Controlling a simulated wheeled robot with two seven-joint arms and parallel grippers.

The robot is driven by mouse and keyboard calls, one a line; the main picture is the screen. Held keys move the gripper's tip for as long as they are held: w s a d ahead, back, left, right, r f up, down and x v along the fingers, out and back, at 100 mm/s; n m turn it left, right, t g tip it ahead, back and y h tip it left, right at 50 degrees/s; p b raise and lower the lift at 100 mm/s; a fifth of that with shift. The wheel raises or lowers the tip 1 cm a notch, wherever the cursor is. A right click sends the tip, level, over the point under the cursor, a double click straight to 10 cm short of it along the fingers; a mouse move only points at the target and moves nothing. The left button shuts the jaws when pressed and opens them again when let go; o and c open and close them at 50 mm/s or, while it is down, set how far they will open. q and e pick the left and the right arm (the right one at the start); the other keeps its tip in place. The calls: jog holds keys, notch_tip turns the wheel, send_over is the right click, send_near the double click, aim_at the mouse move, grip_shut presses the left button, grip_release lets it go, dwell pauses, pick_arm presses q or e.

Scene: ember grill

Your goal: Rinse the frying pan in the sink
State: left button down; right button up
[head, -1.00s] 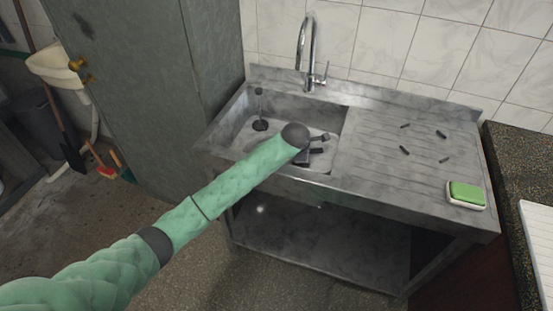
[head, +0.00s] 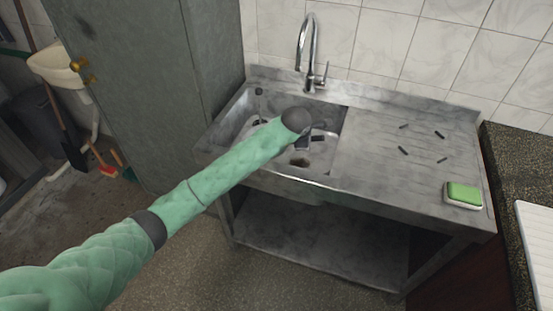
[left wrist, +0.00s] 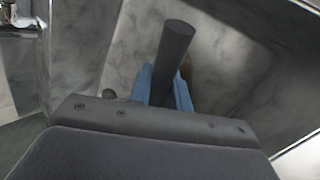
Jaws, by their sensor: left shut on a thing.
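The sink (head: 328,116) is a grey metal basin with a ribbed drainboard on its right. My left gripper (head: 303,146) reaches down into the basin, partly hidden by its own wrist. In the left wrist view my left gripper (left wrist: 166,92) has blue fingers shut on a dark bar, which looks like the frying pan's handle (left wrist: 174,45). The pan's body is mostly hidden; a brown patch shows below the gripper in the head view, and I cannot tell whether it is on the pan. A chrome tap (head: 303,50) stands behind the basin, with no water visible. My right gripper is not in view.
A green sponge (head: 464,192) lies in a white dish at the drainboard's right end. A grey metal cabinet (head: 150,90) stands close on the left. A dark speckled counter (head: 520,165) is on the right.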

pick_arm(q)
jog(key=shift+r+p, duration=0.45)
jog(key=shift+r, duration=2.05)
notch_tip(320, 180, up, 8)
jog(key=p, duration=0.1)
jog(key=shift+r, duration=0.25)
dwell(1.1)
jog(key=shift+r, duration=1.9)
jog(key=shift+a, duration=0.1)
